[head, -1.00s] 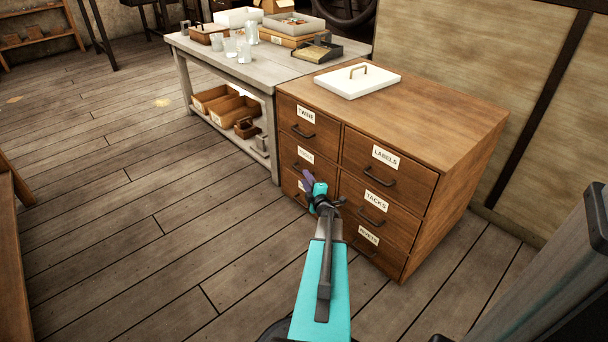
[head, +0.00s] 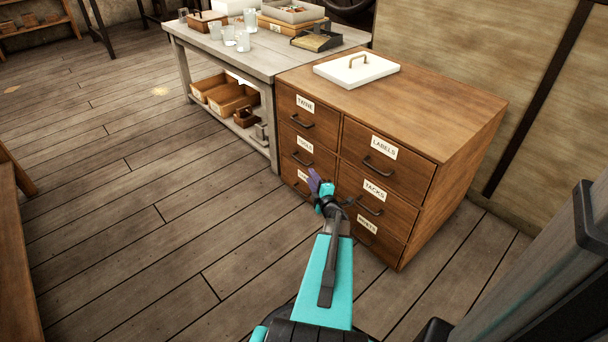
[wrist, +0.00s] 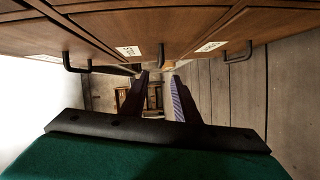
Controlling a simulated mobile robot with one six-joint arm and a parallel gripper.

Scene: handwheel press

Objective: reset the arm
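My arm reaches forward in the head view, and my gripper (head: 317,182) is in front of the lower-left drawers of a brown wooden cabinet (head: 452,125). In the wrist view the two dark fingers of my gripper (wrist: 160,95) stand apart with nothing held between them. The cabinet's drawer fronts run along the top of that view, with dark handles (wrist: 238,53) close to the fingers. I cannot tell whether the gripper touches the cabinet. The gripper partly hides the lower-left drawer in the head view.
A white lid (head: 356,69) with a handle lies on the cabinet. Left of it stands a grey workbench (head: 270,60) with glasses, boxes and trays, and wooden bins (head: 232,98) below. The plank floor (head: 130,220) at left is clear. A wooden edge (head: 14,260) stands far left.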

